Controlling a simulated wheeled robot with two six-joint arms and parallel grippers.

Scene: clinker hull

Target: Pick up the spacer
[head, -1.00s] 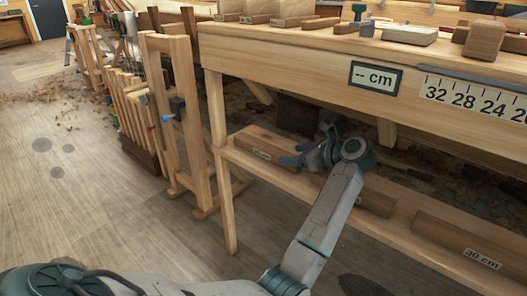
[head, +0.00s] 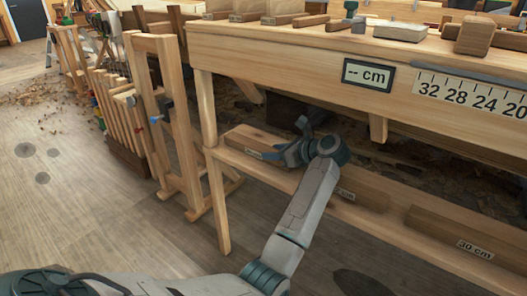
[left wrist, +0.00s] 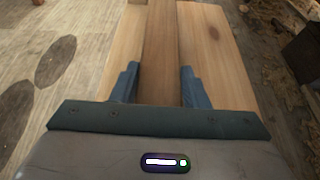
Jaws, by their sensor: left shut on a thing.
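A long wooden spacer (head: 262,138) with a small label, too small to read, lies along the lower shelf of the bench in the head view. My left gripper (head: 298,152) is at its right end, shut on it. In the left wrist view the spacer (left wrist: 160,45) runs lengthwise between the two blue fingers (left wrist: 158,88), with shelf wood on either side. I cannot see any clear gap under the spacer. The gripper hides part of its right end. My right gripper is not in view.
Two more labelled blocks lie on the shelf (head: 310,205) to the right: a middle one (head: 366,193) and one marked 30 cm (head: 435,228). The bench top (head: 280,48) overhangs the shelf, and a bench leg (head: 216,200) stands at its left end. A wooden rack (head: 190,140) stands farther left.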

